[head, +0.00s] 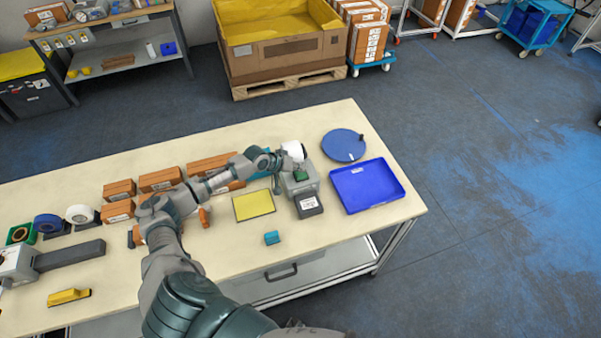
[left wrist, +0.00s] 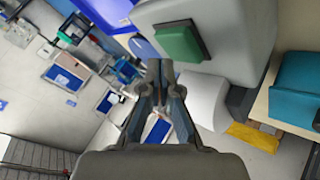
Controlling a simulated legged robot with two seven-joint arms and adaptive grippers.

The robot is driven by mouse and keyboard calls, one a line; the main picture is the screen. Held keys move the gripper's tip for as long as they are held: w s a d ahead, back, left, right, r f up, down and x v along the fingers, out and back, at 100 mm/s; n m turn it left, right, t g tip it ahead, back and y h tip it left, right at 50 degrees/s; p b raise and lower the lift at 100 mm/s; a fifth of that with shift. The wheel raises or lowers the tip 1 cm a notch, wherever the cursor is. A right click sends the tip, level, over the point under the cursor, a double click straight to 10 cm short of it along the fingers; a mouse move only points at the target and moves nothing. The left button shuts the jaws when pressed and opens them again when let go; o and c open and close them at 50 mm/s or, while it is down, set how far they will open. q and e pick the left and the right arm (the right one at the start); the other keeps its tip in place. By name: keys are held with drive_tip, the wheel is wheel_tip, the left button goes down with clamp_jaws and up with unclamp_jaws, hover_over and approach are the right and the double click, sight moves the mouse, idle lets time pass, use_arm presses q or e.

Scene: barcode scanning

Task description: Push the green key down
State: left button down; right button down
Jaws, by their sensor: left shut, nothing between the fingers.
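The green key (head: 301,176) is a square block on top of a grey box-like device (head: 300,187) near the table's right end. In the left wrist view the green key (left wrist: 180,43) shows at the upper middle, on the grey housing (left wrist: 235,40). My left gripper (head: 287,163) is beside the device, just behind the key in the head view. Its fingers (left wrist: 160,70) are closed together and empty, with the tips close to the key's lower left corner. I cannot tell whether they touch it. My right gripper is not in view.
A blue tray (head: 396,199) and a round blue disc (head: 358,134) lie right of the device. Brown boxes (head: 160,178) line the back. The front right tabletop is clear.

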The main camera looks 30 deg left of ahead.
sight(299, 174)
use_arm(q)
wheel_tip(299, 174, up, 3)
drive_tip(key=p, duration=0.3)
drive_tip(key=shift+r+p, duration=0.8)
drive_tip(key=shift+r, duration=0.25)
drive_tip(key=shift+f, duration=0.1)
